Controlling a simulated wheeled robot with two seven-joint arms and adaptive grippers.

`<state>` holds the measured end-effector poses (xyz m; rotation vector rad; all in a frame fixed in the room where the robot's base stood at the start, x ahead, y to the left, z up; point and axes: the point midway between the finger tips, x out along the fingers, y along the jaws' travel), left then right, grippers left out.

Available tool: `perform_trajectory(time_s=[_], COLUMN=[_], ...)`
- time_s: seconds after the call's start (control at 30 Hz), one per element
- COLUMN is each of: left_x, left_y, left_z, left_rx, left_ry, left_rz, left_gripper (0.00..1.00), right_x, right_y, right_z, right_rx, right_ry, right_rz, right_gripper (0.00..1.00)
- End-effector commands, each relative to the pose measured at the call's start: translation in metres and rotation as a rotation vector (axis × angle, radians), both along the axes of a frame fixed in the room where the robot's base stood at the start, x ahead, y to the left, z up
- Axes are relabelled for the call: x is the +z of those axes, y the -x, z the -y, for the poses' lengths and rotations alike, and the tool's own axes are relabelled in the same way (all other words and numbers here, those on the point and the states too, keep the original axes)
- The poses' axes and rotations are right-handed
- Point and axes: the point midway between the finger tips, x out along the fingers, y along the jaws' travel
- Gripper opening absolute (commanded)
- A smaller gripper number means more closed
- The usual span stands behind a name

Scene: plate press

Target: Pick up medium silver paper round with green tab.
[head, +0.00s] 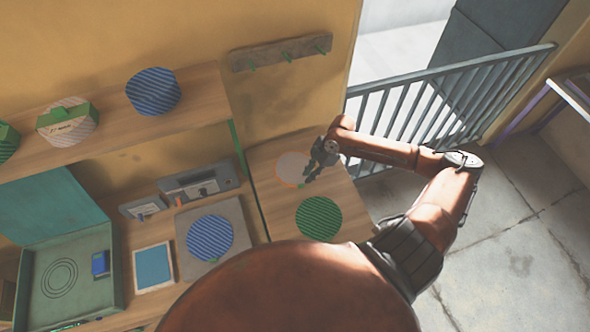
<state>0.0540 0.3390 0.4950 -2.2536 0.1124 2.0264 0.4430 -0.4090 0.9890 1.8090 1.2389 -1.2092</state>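A pale silver-pink paper round (291,167) with an orange-toned edge lies on the right-hand wooden table (267,160). A small green bit shows at its lower edge, perhaps its tab. My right gripper (309,175) is at the right edge of this round, covering part of it. Its fingers are too small to tell whether they are open or touch the round. My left gripper is not in view. On the same table, nearer me, lies a green striped round (319,218).
A shelf (115,135) on the left holds a blue striped round (153,91) and a pale striped stack with a green band (67,122). Below are a blue round (210,238) on a grey plate, a framed blue pad (153,267) and an open green case (70,285). A railing (455,95) stands behind right.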

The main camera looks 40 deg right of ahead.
Motion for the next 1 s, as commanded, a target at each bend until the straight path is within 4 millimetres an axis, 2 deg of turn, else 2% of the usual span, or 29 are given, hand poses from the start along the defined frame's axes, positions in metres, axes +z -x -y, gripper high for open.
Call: perform_trajectory(time_s=[0.13, 0.43, 0.7, 0.9, 1.0], left_x=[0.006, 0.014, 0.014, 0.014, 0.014], left_y=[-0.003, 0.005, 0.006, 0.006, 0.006], left_z=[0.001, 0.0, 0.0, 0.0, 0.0], left_rx=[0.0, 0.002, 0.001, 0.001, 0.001], left_ry=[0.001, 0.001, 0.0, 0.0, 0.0], left_rz=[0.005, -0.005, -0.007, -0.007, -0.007], left_gripper=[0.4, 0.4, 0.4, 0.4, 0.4], right_x=[-0.012, -0.048, -0.051, -0.051, -0.051], right_y=[-0.003, -0.008, -0.007, -0.007, -0.007], right_z=[-0.009, -0.021, -0.022, -0.021, -0.021], right_rx=[0.003, 0.0, 0.0, -0.002, -0.002], right_ry=[-0.003, 0.0, 0.001, 0.001, 0.001], right_rz=[0.0, 0.001, 0.0, 0.001, 0.001], right_gripper=[0.15, 0.15, 0.15, 0.01, 0.0])
